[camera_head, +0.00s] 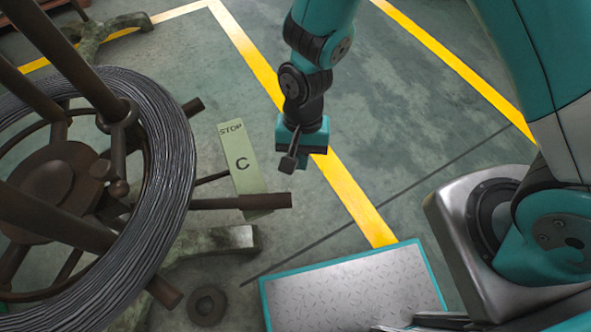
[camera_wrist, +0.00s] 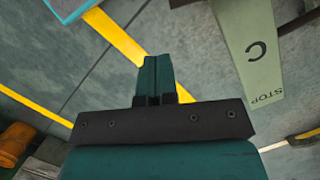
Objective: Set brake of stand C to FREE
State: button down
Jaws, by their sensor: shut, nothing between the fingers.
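Stand C (camera_head: 45,185) is a rusty brown reel stand carrying a coil of grey wire (camera_head: 172,150) at the left of the head view. A pale green plate (camera_head: 238,150) beside it reads STOP at its far end and C below. A brown bar (camera_head: 240,202), which looks like the brake lever, crosses the plate's near end, away from STOP; I see no FREE label. The plate also shows upside down in the wrist view (camera_wrist: 248,45). My gripper (camera_head: 300,148) is to the right of the plate, apart from it. Its teal fingers (camera_wrist: 155,75) are shut and empty.
Yellow floor lines (camera_head: 350,195) run behind and right of my gripper. The stand's mottled foot (camera_head: 215,242) lies near the bar, with a small dark round piece (camera_head: 207,305) on the floor. Open floor lies between plate and gripper.

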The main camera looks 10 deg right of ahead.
jog(key=p+v, duration=0.1)
jog(key=v, duration=0.6)
jog(key=shift+w+a+r+p, duration=0.15)
jog(key=shift+a+r+p, duration=0.05)
jog(key=shift+r+p, duration=0.2)
jog(key=s+d+r+n+t+y, duration=0.1)
jog(key=s+d+r+n, duration=0.15)
jog(key=r, duration=0.55)
jog(key=s+d+r+n+t+y, duration=0.1)
jog(key=s+r+n, duration=0.25)
jog(key=r, duration=0.35)
jog(key=s+d+r+n+t+y, duration=0.1)
jog(key=s+d+r+n, duration=0.2)
jog(key=r, duration=0.5)
notch_tip(320, 180, up, 22)
jog(key=n+p, duration=0.1)
jog(key=p, duration=2)
jog(key=shift+s+a+p, duration=0.15)
jog(key=shift+s+p, duration=0.15)
